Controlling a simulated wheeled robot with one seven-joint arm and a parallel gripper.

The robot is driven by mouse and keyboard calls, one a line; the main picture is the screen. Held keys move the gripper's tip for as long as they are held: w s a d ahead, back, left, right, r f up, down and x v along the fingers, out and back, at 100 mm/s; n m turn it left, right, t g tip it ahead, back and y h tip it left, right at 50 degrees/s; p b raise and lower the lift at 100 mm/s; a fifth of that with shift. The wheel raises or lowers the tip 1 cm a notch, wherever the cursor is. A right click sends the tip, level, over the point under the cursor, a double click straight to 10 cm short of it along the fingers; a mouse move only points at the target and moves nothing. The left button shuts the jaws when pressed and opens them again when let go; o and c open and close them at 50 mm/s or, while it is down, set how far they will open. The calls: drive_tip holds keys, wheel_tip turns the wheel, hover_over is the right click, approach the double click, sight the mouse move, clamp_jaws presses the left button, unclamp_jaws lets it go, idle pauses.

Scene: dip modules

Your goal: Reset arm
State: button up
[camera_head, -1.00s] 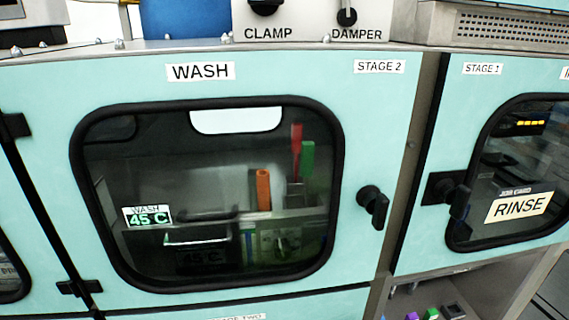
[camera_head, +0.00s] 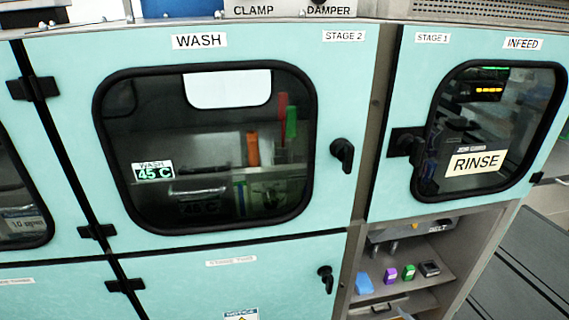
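My arm and gripper do not show in the head view. The WASH door (camera_head: 345,90) is a pale teal panel with a black-framed window, and it looks closed. Its black handle (camera_head: 343,154) is on the right side. Through the window I see an orange item (camera_head: 252,149), a red item (camera_head: 283,112), a green item (camera_head: 291,122) and a "45 C" display (camera_head: 153,172).
The RINSE door (camera_head: 395,185) to the right looks closed, with its black latch (camera_head: 405,142) on the left. Below it, an open shelf (camera_head: 430,258) holds small blue, purple, green and dark items. A lower door has a handle (camera_head: 326,279).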

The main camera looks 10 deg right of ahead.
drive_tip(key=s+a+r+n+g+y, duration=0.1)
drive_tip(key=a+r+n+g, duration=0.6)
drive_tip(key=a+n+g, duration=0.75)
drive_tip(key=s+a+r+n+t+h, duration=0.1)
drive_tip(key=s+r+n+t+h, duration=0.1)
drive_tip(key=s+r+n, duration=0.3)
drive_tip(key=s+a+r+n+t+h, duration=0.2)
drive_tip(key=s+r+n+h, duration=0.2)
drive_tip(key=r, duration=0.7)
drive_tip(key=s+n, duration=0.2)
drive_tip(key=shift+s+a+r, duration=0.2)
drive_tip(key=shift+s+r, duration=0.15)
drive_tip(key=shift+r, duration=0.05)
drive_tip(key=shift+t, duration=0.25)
